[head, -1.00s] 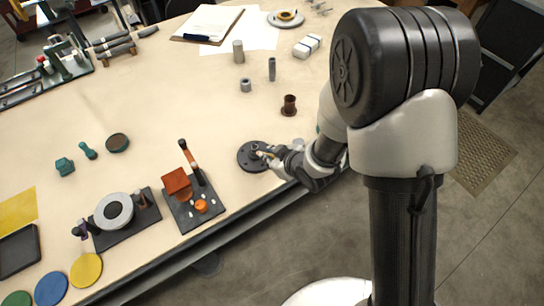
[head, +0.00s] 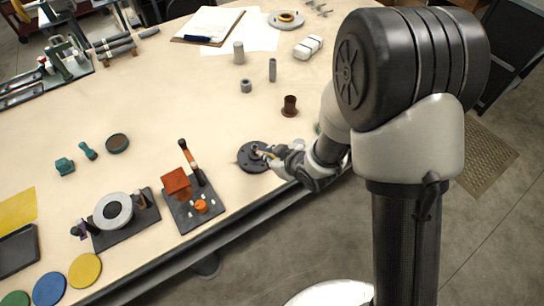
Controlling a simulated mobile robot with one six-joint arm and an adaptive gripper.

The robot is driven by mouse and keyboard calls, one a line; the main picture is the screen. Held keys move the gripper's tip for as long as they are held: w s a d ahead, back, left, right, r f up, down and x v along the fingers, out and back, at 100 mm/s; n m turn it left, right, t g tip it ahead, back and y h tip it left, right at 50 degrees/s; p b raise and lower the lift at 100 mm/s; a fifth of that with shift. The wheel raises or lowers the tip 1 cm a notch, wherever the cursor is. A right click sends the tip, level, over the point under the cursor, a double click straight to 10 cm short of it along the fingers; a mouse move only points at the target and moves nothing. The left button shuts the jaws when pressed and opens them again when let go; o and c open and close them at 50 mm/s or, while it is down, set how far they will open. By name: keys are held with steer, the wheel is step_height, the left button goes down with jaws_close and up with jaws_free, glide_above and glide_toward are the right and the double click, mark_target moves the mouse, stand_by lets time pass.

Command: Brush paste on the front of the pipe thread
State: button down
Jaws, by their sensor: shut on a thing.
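My gripper (head: 272,155) is at the right front part of the table. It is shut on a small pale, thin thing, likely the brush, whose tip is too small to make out. The tip end is at the dark round flange (head: 246,164), which lies flat on the table with a short upright pipe stub (head: 254,148) at its middle. The gripper comes from the right and hides the right side of the flange. I cannot tell whether the brush touches the thread, and no paste can be made out.
A brown flanged piece (head: 290,107) stands behind the gripper. A dark board with an orange block (head: 177,181) lies to the left, beside a board with a white ring (head: 112,209). Grey cylinders (head: 239,53) stand farther back. The table's middle is clear.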

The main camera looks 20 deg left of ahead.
steer(key=shift+d+f, duration=0.1)
steer(key=shift+f, duration=0.4)
steer(key=shift+r+p, duration=0.5)
steer(key=shift+r, duration=0.3)
steer(key=shift+f+b, duration=0.75)
steer(key=shift+b, duration=0.05)
steer(key=shift+s, duration=0.1)
steer(key=shift+r+p, duration=0.55)
steer(key=shift+r, duration=0.2)
steer(key=shift+f+b, duration=0.8)
steer(key=shift+r, duration=0.5)
steer(key=shift+f, duration=0.1)
steer(key=shift+s+d+b, duration=0.25)
steer(key=shift+s+d, duration=0.7)
steer(key=shift+d, duration=0.2)
steer(key=shift+s+d+b, duration=0.2)
steer(key=shift+s+d, duration=0.75)
steer(key=shift+d, duration=0.15)
